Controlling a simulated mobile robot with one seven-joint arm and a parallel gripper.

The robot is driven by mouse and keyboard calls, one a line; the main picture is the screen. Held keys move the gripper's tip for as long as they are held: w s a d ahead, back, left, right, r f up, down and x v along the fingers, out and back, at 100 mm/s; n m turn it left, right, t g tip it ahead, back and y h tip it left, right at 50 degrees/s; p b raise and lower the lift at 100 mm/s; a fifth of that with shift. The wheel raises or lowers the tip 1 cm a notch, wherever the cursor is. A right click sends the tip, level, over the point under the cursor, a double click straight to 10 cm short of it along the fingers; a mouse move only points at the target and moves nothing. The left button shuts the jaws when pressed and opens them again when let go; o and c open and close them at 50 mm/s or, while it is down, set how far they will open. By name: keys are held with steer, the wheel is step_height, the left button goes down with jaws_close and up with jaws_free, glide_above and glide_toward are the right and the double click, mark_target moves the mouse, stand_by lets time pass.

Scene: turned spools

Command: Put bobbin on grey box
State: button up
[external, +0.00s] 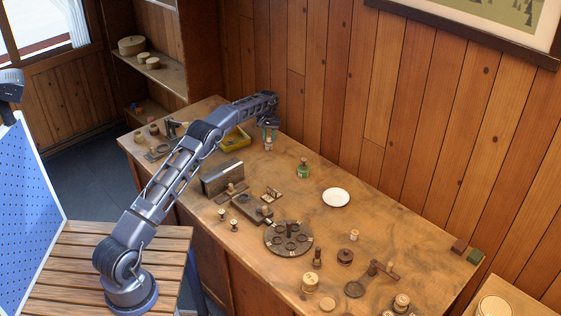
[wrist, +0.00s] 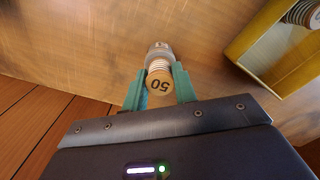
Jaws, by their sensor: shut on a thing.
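The bobbin (wrist: 159,80) has a pale wooden end marked "50" and light thread around it. My gripper (wrist: 160,88) is shut on it, with one teal finger on each side. In the external view my gripper (external: 268,137) is at the back of the bench near the wall, pointing down, with the bobbin (external: 268,147) small between its fingertips. I cannot tell whether the bobbin touches the bench. The grey box (external: 222,176) stands at the bench's front left, toward the camera and left of my gripper. A small wooden spool stands by its near side.
A yellow tray (external: 236,139) lies just left of my gripper; it also shows in the wrist view (wrist: 246,65) with a spool inside. Several small spools are scattered around.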

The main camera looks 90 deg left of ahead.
mark_target(269, 135)
steer(key=shift+f, duration=0.15)
steer(key=o, duration=0.9)
steer(key=shift+o, duration=0.2)
step_height(269, 135, up, 12)
steer(key=shift+r, duration=0.2)
